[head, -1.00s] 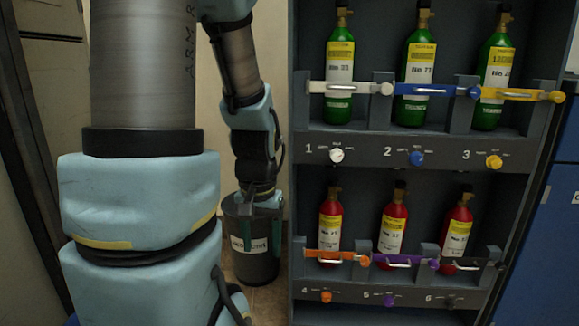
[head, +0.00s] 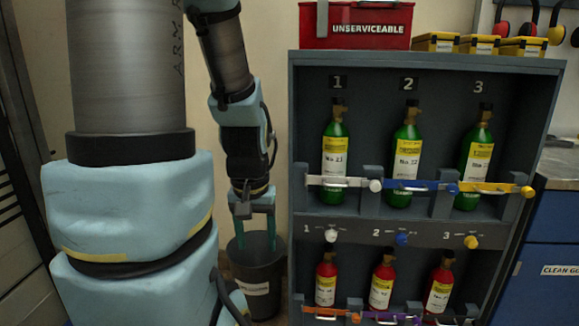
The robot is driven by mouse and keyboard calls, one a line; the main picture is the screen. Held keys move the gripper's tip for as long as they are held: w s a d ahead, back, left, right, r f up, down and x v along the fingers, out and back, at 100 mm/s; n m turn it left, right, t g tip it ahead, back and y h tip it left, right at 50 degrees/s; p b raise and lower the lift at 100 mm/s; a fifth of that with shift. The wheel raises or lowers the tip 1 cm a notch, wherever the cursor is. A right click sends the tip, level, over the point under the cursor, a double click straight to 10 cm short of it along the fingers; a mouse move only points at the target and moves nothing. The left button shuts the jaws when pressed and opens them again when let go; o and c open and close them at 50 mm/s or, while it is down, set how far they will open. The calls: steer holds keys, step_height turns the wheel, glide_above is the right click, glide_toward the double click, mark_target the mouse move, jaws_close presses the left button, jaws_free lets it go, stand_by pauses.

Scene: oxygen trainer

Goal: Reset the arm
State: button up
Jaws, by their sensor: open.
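My gripper (head: 256,232) points down at the end of my arm, left of the bottle rack. Its two green fingers are apart, with nothing seen between them. The fingertips are over or in front of the mouth of a dark bin (head: 258,278) on the floor. I cannot tell whether they reach inside its rim. My arm hangs down from the upper left, and its large blue and grey links fill the left of the view.
The grey rack (head: 434,240) holds green bottles (head: 405,155) above and red bottles (head: 381,283) below, behind coloured bars. A red UNSERVICEABLE box (head: 357,27) and yellow boxes (head: 478,44) stand on top. A blue cabinet (head: 563,232) is at the right.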

step_height(320, 180, up, 13)
steer(key=p, duration=1)
steer(key=shift+p, duration=0.4)
steer(key=shift+r, duration=0.1)
